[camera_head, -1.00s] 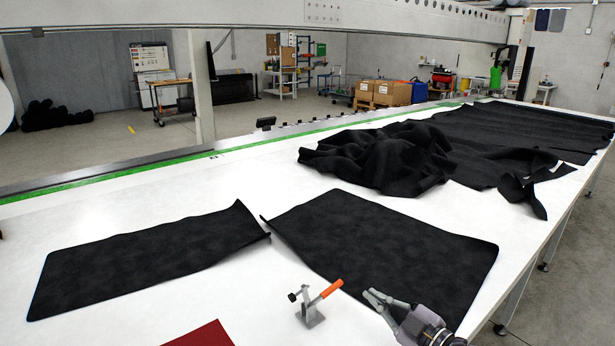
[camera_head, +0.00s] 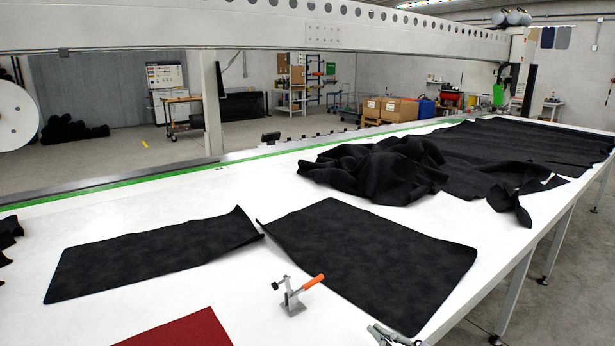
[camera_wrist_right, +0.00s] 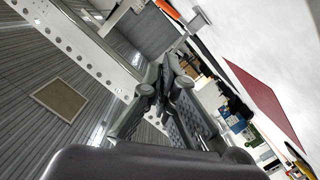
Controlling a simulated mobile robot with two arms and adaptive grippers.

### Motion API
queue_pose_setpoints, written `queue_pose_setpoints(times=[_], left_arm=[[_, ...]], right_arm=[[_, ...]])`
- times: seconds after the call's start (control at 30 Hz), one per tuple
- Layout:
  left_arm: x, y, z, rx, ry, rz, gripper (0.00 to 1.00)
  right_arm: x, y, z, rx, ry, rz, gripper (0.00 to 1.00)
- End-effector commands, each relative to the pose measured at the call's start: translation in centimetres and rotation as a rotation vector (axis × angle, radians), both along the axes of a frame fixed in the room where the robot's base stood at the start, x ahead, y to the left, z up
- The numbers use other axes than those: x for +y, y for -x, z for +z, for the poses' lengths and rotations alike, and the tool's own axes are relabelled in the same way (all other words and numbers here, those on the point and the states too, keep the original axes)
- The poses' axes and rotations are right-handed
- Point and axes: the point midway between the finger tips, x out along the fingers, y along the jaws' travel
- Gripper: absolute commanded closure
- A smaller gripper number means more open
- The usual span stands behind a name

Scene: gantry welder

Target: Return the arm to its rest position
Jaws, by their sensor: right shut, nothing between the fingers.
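My right gripper (camera_head: 388,334) shows at the bottom edge of the head view, right of centre, over the table's near edge. Only its fingertips show there. In the right wrist view its fingers (camera_wrist_right: 167,70) come together at the tips, with nothing between them. My left gripper is not in view. A toggle clamp (camera_head: 293,297) with an orange handle stands on the white table, left of the right gripper and apart from it.
The long white table (camera_head: 350,265) carries two flat black fabric pieces (camera_head: 155,255) (camera_head: 370,260), a crumpled black heap (camera_head: 375,168) and a red sheet (camera_head: 185,330). The welder's gantry beam (camera_head: 250,30) spans the back. Grey floor lies clear to the right.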

Motion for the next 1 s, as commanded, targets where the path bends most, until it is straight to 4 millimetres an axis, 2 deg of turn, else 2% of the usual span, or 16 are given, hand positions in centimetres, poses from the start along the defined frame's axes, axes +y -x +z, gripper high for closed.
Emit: queue_pose_setpoints(times=[0.27,0.37,0.47,0.6,0.7,1.0], left_arm=[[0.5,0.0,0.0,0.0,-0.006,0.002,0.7],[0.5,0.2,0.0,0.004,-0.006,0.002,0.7],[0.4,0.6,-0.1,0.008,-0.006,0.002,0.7],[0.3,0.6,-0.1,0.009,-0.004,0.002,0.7],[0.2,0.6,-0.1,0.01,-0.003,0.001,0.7],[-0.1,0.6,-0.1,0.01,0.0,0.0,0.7]], right_arm=[[1.4,3.5,-3.7,0.181,-0.034,-0.112,1.0],[1.6,5.7,-5.4,0.281,-0.048,-0.176,1.0],[1.3,9.0,-7.7,0.421,-0.063,-0.264,1.0],[-0.3,15.1,-10.8,0.658,-0.072,-0.413,1.0],[-1.6,19.0,-12.2,0.791,-0.068,-0.496,1.0],[-4.2,28.9,-14.3,1.103,-0.056,-0.676,1.0]])
